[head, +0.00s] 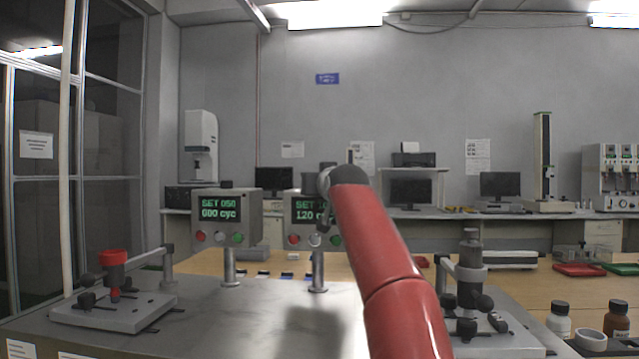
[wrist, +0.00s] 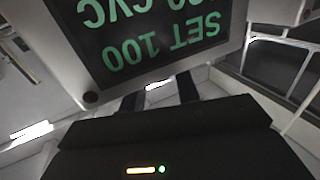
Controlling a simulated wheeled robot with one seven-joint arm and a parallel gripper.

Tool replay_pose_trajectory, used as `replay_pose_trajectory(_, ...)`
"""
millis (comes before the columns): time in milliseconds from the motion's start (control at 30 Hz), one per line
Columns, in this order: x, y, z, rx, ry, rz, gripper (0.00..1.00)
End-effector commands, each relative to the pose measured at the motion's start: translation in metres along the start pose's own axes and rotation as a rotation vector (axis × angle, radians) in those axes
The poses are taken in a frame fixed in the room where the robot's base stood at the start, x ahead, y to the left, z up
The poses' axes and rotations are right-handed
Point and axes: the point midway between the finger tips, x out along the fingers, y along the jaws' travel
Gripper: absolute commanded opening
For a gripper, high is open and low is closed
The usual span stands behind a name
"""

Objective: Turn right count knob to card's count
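The right counter box (head: 304,232) stands on a post on the grey bench. Its green text reads "SET 1…" and "120 cyc", partly covered by my arm. Below the screen sit a red button (head: 293,239), a pale round knob (head: 314,240) and a green button (head: 335,240). No card is clearly readable.
A red-topped fixture (head: 112,262) stands at the bench's left, and a grey fixture (head: 469,275) right of my arm. Bottles (head: 559,320) stand at the front right. Small dark and blue items (head: 287,275) lie behind the boxes.

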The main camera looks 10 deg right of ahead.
Motion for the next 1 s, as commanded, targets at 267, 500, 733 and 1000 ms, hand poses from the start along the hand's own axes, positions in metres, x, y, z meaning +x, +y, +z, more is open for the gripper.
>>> replay_pose_trajectory(267, 0.0, -0.0002, 0.0, -0.001, -0.001, 0.003, 0.06)
replay_pose_trajectory(500, 0.0015, -0.0054, 0.0008, -0.006, -0.006, 0.088, 0.06)
replay_pose_trajectory(733, 0.0024, -0.0059, 0.0022, -0.004, -0.006, 0.208, 0.06)
replay_pose_trajectory(1000, 0.0011, -0.0049, 0.0007, -0.001, -0.001, 0.251, 0.06)
